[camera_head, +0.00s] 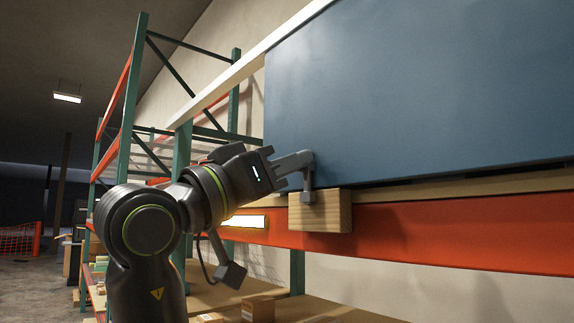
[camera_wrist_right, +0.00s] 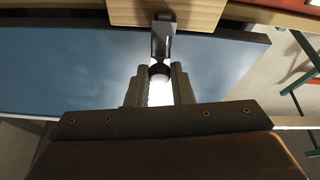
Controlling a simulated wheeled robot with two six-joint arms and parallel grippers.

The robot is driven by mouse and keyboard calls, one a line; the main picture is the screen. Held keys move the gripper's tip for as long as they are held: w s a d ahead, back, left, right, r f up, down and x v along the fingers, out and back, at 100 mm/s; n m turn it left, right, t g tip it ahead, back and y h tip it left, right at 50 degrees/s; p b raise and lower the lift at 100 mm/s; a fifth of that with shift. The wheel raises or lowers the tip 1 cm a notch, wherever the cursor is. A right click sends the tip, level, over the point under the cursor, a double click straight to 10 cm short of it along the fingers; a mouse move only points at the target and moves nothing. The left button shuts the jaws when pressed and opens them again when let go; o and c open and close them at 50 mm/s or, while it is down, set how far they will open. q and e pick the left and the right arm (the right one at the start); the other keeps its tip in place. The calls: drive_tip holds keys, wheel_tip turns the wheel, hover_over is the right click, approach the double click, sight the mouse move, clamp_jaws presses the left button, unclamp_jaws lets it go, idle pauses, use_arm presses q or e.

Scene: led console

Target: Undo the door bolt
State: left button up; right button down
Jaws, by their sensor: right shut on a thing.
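The door is a large blue panel (camera_head: 420,90) filling the upper right of the head view; it also shows in the wrist view (camera_wrist_right: 60,65). A small grey metal bolt (camera_head: 308,184) sits at its lower left corner, against a wooden block (camera_head: 333,211). In the wrist view the bolt (camera_wrist_right: 162,42) runs from the block (camera_wrist_right: 165,14) to a dark round end between my fingertips. My right gripper (camera_head: 300,160) is shut on this end; it also shows in the wrist view (camera_wrist_right: 160,74). Its fingers partly hide the bolt. My left gripper is out of view.
An orange beam (camera_head: 430,235) runs below the panel and block. Green shelf uprights (camera_head: 130,95) stand at left and behind my arm. A lower wooden shelf holds small boxes (camera_head: 258,309). Open floor (camera_head: 35,285) lies at far left.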

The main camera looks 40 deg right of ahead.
drive_tip(key=shift+r, duration=0.1)
wheel_tip(320, 180, up, 2)
drive_tip(key=shift+r, duration=0.1)
drive_tip(key=shift+w+r, duration=0.15)
drive_tip(key=shift+r, duration=0.15)
drive_tip(key=c, duration=1.5)
unclamp_jaws()
drive_tip(key=shift+o, duration=1.1)
drive_tip(key=shift+s, duration=0.25)
drive_tip(key=shift+w+f+b, duration=0.1)
drive_tip(key=shift+w+b, duration=0.1)
drive_tip(key=shift+b, duration=0.1)
